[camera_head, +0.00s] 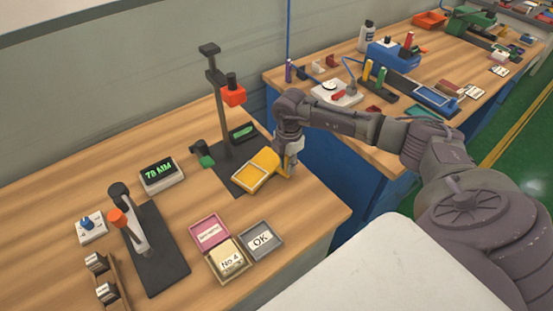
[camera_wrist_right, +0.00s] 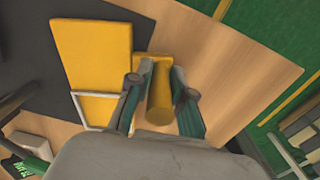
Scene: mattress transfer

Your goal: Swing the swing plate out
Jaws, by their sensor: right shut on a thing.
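The swing plate (camera_head: 257,170) is a yellow plate with a pale rectangular frame at one end. It sits at the foot of a black stand (camera_head: 218,105) on the wooden bench. In the right wrist view the yellow plate (camera_wrist_right: 88,45) lies left of the fingers, partly over the dark stand base. A yellow round handle (camera_wrist_right: 160,105) joins its side. My right gripper (camera_head: 287,165) is at the plate's right edge; in the wrist view its two green-grey fingers (camera_wrist_right: 160,88) are closed on either side of the handle. My left gripper is not in view.
The bench (camera_head: 310,215) is bare right of the plate, up to its edge. Nearby are a 78 MM display (camera_head: 159,174), a second stand (camera_head: 150,250), and pink (camera_head: 209,218), OK (camera_head: 261,257) and No 4 (camera_head: 243,272) trays. Another bench (camera_head: 390,150) stands behind my right arm.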

